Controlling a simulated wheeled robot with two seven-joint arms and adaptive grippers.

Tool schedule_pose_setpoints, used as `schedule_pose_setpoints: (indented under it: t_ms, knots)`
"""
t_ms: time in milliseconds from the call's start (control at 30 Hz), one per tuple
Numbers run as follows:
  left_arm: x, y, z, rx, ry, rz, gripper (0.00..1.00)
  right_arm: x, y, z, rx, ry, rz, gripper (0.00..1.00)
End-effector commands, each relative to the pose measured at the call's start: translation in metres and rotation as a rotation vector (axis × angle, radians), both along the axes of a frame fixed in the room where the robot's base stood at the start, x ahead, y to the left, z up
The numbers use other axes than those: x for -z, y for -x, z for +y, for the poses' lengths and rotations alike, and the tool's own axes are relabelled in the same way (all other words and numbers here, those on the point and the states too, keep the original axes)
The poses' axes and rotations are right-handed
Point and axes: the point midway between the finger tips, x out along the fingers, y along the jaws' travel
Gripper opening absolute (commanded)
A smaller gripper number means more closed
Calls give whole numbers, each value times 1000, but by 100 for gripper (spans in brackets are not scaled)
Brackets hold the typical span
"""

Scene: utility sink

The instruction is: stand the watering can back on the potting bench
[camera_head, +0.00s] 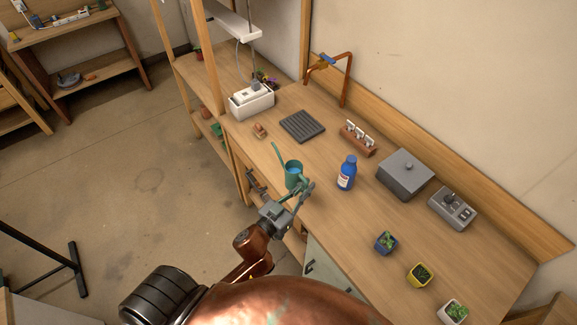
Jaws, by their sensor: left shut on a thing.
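The teal watering can (293,173) is near the front edge of the potting bench (385,205), left of a blue bottle. It looks upright, with its open top showing blue inside and its thin spout pointing up and left. My left gripper (303,190) is shut on the can at its near right side, and its fingers hide part of it. I cannot tell whether the can's base touches the bench top. My right gripper is not in view.
The blue bottle (347,173) stands close to the right of the can. Behind are a dark ridged tray (302,126) and a wooden rack (358,140). A grey lidded box (405,174) and small potted plants (386,242) stand further right. Bare bench lies between the can and the tray.

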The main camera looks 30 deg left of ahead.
Motion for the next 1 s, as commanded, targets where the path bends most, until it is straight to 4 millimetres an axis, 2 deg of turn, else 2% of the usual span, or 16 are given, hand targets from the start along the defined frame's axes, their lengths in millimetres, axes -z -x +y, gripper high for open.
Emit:
schedule_pose_setpoints:
  t_ms: [100, 200, 367, 767, 900, 1000]
  knots:
    - [-9, -16, 11, 14, -10, -6, 0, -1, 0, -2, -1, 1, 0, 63]
    - [-13, -24, 18, 17, -12, -5, 0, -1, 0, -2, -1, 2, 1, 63]
    - [-9, -38, 29, 17, -12, -4, 0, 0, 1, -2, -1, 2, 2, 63]
    - [29, -104, 81, 14, -11, -3, 0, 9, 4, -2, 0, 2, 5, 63]
    - [57, -118, 92, 13, -9, -2, 0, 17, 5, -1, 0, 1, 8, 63]
    - [69, -127, 98, 15, -8, -3, 0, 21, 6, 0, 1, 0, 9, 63]
